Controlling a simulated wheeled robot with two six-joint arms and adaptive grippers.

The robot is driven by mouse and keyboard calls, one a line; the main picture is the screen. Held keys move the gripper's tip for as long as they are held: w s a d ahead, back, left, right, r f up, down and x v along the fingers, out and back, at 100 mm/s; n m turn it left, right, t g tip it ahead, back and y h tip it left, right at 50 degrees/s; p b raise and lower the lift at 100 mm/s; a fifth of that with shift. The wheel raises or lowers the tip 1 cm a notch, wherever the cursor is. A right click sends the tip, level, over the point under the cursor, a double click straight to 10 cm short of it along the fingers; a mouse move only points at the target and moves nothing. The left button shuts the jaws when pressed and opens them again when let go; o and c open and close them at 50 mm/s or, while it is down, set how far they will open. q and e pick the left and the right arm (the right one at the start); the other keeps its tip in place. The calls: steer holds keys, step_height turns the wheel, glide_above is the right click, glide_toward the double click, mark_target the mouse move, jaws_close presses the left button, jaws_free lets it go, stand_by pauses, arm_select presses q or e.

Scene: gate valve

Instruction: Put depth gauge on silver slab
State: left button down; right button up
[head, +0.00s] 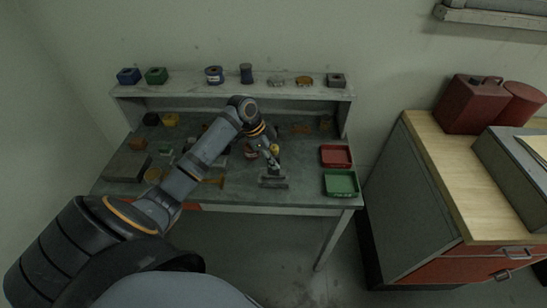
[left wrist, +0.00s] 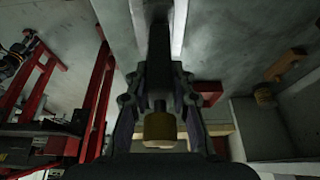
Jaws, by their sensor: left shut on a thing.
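My left gripper (head: 272,168) points down over the front middle of the workbench. It is shut on the depth gauge (head: 272,183), a grey tool with a wide flat base below the fingers. I cannot tell whether that base touches the bench top. In the left wrist view the fingers (left wrist: 158,98) close around a dark upright part, with a brass-coloured cylinder between them. A flat grey slab (head: 127,165) lies at the bench's left end, left of the gripper, and looks like the silver slab. My right gripper is not in view.
A red tray (head: 336,156) and a green tray (head: 341,183) stand at the bench's right end. Small blocks and parts lie left and behind the arm. A raised shelf (head: 300,93) with several items runs along the back. A wooden-topped cabinet (head: 440,165) stands to the right.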

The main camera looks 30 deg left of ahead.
arm_select(q)
steer(key=shift+f, duration=0.1)
steer(key=c, duration=1.2)
jaws_free()
steer(key=shift+o, duration=0.2)
steer(key=b+v, duration=0.3)
steer(key=v, duration=0.9)
